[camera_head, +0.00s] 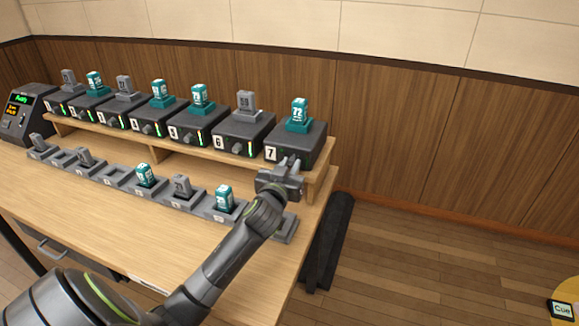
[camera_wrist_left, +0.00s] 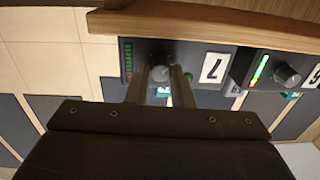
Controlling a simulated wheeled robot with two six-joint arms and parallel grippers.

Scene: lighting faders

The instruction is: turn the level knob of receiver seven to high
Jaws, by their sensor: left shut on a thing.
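Receiver seven (camera_head: 311,142) is the dark box at the right end of the raised shelf, with a white 7 label. A teal block marked 72 (camera_head: 299,112) stands on top of it. My left gripper (camera_head: 290,164) is at its front face and hides the knob in the head view. In the left wrist view, which is upside down, the fingers (camera_wrist_left: 160,82) are shut on the dark level knob (camera_wrist_left: 160,72). The knob's pointer cannot be made out. Its level meter (camera_wrist_left: 128,62) looks dim green. My right gripper is not in view.
Receiver six (camera_head: 243,133) stands just left of receiver seven, with its own knob (camera_wrist_left: 287,74). A row of grey docks (camera_head: 112,178), some holding packs, lies on the desk below the shelf. A small console (camera_head: 24,112) stands at the far left.

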